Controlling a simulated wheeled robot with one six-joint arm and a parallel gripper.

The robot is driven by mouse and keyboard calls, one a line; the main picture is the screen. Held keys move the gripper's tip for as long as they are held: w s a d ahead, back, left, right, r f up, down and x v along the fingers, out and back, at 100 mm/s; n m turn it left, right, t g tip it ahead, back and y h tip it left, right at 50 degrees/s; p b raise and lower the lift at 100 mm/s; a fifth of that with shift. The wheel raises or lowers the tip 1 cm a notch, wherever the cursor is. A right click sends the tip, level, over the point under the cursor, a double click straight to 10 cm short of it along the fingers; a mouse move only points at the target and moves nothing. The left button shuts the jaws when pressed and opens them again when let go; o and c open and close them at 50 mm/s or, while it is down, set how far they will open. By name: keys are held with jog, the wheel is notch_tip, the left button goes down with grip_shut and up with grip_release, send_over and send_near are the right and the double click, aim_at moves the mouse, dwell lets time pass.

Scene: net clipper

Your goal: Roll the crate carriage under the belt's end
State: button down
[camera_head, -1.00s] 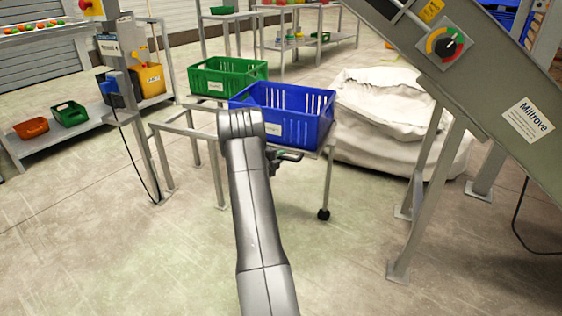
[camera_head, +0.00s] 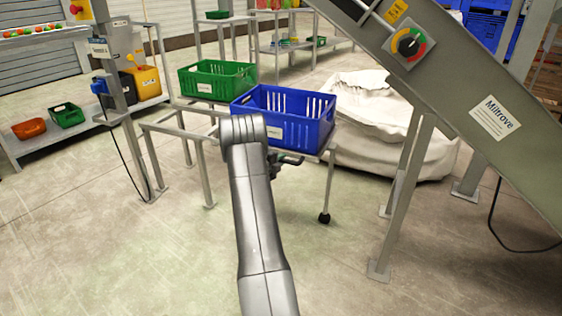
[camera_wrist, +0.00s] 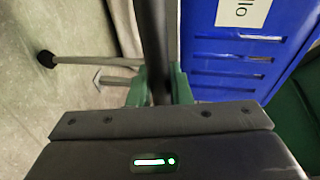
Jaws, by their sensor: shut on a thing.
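The crate carriage (camera_head: 328,187) carries a blue crate (camera_head: 311,130) with a white label. A leg with a dark castor (camera_head: 324,217) stands on the floor. My gripper (camera_head: 285,160) is at the carriage's near side, partly hidden by my arm. In the wrist view its green fingers (camera_wrist: 160,88) are shut around a dark bar (camera_wrist: 154,40), the carriage handle, beside the blue crate (camera_wrist: 225,60). The inclined belt (camera_head: 450,90), with a dial and a "Miltrove" label, rises to the upper left; its upper end is out of frame.
Belt support legs (camera_head: 402,205) stand on the floor to the right. The floor in front is open.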

jog(key=c, duration=1.4)
grip_release()
jog(key=shift+s+d+f, duration=0.1)
jog(key=shift+s+d, duration=0.05)
jog(key=shift+d, duration=0.2)
jog(key=shift+o, duration=0.2)
jog(key=shift+a, duration=0.1)
jog(key=shift+s+a, duration=0.1)
jog(key=shift+a, duration=0.05)
jog(key=p+v, duration=0.3)
jog(key=v, duration=1)
jog(key=shift+s+a, duration=0.1)
jog(key=shift+a, duration=0.05)
